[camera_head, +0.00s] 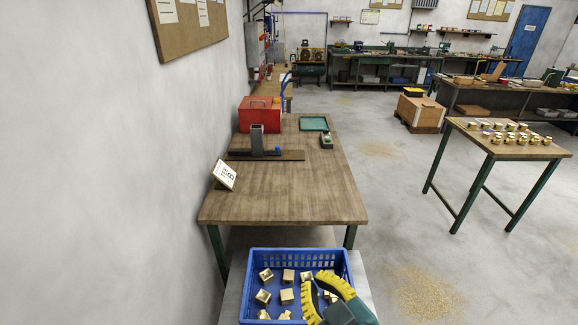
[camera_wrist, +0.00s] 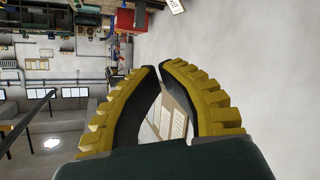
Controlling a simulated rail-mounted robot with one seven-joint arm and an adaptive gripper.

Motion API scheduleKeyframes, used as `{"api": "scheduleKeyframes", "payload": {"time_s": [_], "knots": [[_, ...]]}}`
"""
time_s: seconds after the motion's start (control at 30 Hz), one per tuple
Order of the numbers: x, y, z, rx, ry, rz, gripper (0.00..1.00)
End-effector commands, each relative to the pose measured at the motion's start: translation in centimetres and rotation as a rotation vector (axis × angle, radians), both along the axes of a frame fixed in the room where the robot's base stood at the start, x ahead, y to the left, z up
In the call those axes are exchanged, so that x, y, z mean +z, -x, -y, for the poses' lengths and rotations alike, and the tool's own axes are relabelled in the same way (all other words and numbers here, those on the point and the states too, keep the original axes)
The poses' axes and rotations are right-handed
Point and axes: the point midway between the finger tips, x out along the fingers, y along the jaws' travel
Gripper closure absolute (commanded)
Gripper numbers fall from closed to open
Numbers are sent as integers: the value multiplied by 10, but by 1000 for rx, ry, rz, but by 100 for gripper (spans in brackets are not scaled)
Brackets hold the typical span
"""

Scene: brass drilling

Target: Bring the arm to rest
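My gripper (camera_head: 316,277), with yellow ribbed outer faces, is at the bottom of the head view, in front of the right part of a blue basket. Its height above the basket is unclear. In the wrist view my gripper (camera_wrist: 159,72) has curved fingers with dark inner pads; their tips come very close together. Whether the tips touch is unclear. Nothing is seen held between them, only background. The rest of my arm is out of view.
The blue basket (camera_head: 284,252) holds several brass cubes (camera_head: 287,296). Beyond it a wooden table (camera_head: 280,208) carries a red toolbox (camera_head: 258,116), a green tray (camera_head: 313,123), a dark fixture (camera_head: 257,140) and a small sign (camera_head: 224,175). A side table (camera_head: 500,150) holds several brass parts. A wall stands close left.

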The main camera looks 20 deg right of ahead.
Motion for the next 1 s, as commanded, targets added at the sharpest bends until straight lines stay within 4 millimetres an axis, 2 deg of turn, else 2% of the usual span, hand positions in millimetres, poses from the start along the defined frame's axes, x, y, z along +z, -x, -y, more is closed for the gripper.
{"api": "scheduleKeyframes", "payload": {"time_s": [0.03, 0.1, 0.17, 0.23, 0.27, 0.3, 0.4, 0.5, 0.67, 0.8, 0.9, 1.0], "knots": [[30, -9, -29, 29, 2, 78, 100], [69, -13, -60, 45, -17, 188, 100], [104, -10, -81, 48, -50, 288, 100], [146, 1, -96, 34, -109, 415, 100], [164, 9, -98, 20, -140, 473, 100], [186, 22, -91, -15, -185, 550, 100], [225, 56, -66, -101, -348, 723, 100], [278, 53, -67, -95, -376, 711, 100], [339, 53, -67, -95, -379, 709, 100], [397, 53, -67, -96, -384, 706, 100], [424, 52, -67, -96, -387, 704, 100], [436, 52, -67, -96, -388, 703, 100]]}}
